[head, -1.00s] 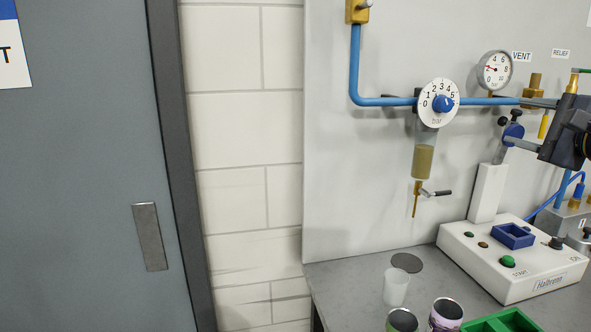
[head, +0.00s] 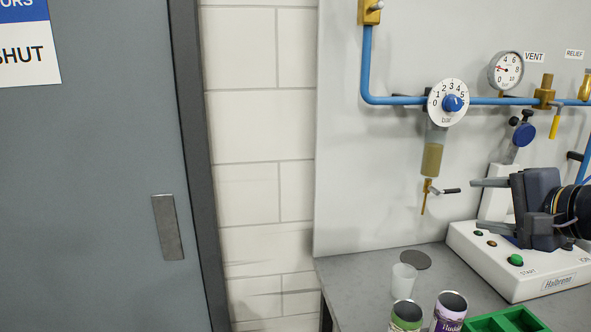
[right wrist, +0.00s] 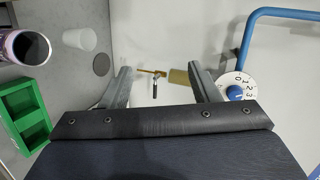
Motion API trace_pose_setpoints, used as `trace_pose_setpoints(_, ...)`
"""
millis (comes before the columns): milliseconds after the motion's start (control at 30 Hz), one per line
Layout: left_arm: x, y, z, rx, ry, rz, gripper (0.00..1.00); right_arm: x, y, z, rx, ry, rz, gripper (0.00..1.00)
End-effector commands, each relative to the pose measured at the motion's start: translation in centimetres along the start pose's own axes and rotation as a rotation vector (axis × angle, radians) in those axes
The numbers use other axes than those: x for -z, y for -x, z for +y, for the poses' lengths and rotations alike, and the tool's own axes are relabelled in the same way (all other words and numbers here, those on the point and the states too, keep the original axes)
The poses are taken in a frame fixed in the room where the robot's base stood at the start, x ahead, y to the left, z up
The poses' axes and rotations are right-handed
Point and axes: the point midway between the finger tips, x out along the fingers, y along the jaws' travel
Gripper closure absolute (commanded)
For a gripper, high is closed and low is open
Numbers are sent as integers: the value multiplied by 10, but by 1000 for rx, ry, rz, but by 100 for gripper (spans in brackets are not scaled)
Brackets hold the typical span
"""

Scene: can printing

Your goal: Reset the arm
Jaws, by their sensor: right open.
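My right gripper (head: 487,200) is open and empty. It hangs in front of the white Halbrenn machine (head: 530,283), with its fingers pointing left, and hides part of the machine's top and post. In the right wrist view its two fingers (right wrist: 160,70) are spread apart with nothing between them; the wall panel and a small brass tap (right wrist: 152,72) show beyond. My left gripper is not in view.
A green can (head: 406,316), a purple can (head: 449,312), a translucent cup (head: 403,281), a dark disc (head: 416,260) and a green tray (head: 512,318) stand on the grey bench (head: 348,283). A pressure dial (head: 447,102) and blue pipe (head: 392,100) are on the panel. A grey door (head: 100,170) stands left.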

Motion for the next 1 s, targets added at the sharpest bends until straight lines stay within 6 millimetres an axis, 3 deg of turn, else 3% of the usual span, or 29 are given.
trace_pose_setpoints(167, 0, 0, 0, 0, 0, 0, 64, -85, 2, 84, -175, 263, -133, 44)
trace_pose_setpoints(300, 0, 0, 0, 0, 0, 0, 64, -148, 14, 168, -302, 521, -269, 44)
trace_pose_setpoints(400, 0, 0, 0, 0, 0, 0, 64, -183, 25, 221, -365, 688, -361, 44)
trace_pose_setpoints(500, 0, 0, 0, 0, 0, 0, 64, -206, 34, 262, -406, 818, -435, 44)
trace_pose_setpoints(600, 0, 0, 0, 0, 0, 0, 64, -219, 40, 289, -430, 903, -484, 44)
trace_pose_setpoints(700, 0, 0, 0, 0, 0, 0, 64, -224, 43, 300, -440, 941, -505, 44)
trace_pose_setpoints(1000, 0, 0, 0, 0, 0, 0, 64, -224, 43, 300, -440, 941, -505, 44)
